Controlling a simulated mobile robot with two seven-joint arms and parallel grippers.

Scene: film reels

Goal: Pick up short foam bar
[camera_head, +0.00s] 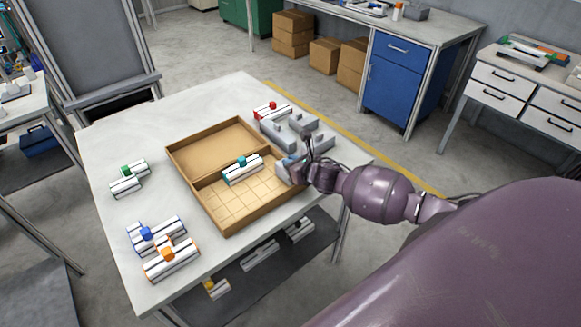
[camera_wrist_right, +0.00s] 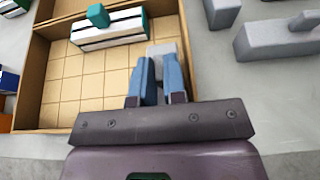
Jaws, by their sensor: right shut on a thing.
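My right gripper (camera_head: 292,164) is at the right wall of the open wooden box (camera_head: 200,207). In the right wrist view its two blue fingers (camera_wrist_right: 158,75) are shut on a small grey block, the short foam bar (camera_wrist_right: 165,48), over the box's gridded compartment. The fingers hide part of the bar, and I cannot tell whether it touches the box floor. My left gripper is not in view.
A white block with a teal knob (camera_head: 242,170) lies in the box. Grey foam pieces (camera_head: 277,136) and a red-knobbed block (camera_head: 271,111) are behind my right gripper. Green-, blue- and orange-knobbed blocks (camera_head: 172,260) lie at the table's left.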

